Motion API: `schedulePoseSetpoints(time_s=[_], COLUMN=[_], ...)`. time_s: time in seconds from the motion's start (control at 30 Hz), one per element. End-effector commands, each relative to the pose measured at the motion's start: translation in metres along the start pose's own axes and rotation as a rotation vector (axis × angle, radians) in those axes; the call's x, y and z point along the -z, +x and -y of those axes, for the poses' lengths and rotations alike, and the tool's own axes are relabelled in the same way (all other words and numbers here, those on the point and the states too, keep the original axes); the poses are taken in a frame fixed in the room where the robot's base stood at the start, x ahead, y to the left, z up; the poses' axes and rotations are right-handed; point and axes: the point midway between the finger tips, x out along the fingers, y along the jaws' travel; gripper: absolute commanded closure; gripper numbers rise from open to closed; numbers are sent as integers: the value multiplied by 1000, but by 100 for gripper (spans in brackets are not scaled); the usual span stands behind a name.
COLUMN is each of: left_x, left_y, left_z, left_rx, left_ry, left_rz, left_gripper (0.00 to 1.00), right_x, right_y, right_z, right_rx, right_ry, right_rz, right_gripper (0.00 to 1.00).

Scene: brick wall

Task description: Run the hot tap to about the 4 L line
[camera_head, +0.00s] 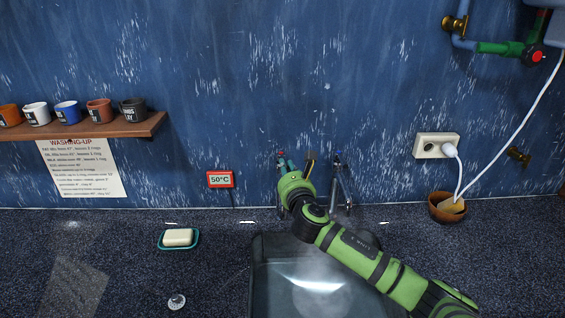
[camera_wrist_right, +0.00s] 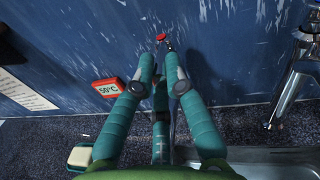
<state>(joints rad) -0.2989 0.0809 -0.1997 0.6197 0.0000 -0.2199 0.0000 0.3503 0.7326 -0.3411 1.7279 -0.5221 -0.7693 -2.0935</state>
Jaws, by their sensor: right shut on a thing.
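My arm and gripper hide most of the tap. The sink (camera_head: 257,280) lies below, partly behind my arm, with a bright glare inside; I cannot make out a 4 L line or the water level. My left gripper is out of view.
A blue-marked tap (camera_head: 338,154) stands just right of my gripper. A red 50°C display (camera_head: 220,179) is on the wall to the left. A soap dish (camera_head: 163,242) and a clear stopper (camera_head: 177,301) lie left of the sink. A bowl (camera_head: 433,206) stands at right.

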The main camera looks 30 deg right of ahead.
Motion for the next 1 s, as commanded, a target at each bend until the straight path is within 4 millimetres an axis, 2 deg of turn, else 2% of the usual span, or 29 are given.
schedulePoseSetpoints(time_s=[0.03, 0.07, 0.33, 0.77, 0.8, 0.83, 1.0], left_x=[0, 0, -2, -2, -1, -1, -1], left_y=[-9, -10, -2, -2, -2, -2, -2], left_z=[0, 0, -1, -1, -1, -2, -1], left_rx=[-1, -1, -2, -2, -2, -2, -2], left_ry=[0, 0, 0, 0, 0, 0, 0], left_rz=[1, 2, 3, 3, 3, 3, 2], left_gripper=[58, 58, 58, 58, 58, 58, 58], right_x=[-6, -6, 1, -2, -2, -2, 0], right_y=[0, 1, 4, 4, 4, 4, 4], right_z=[9, 11, 24, 26, 26, 26, 25], right_rx=[-38, -63, -247, -285, -284, -284, -286], right_ry=[-10, -11, -3, 3, 3, 3, 3], right_rz=[13, 19, 59, 67, 67, 67, 63], right_gripper=[100, 100, 100, 100, 75, 64, 64])
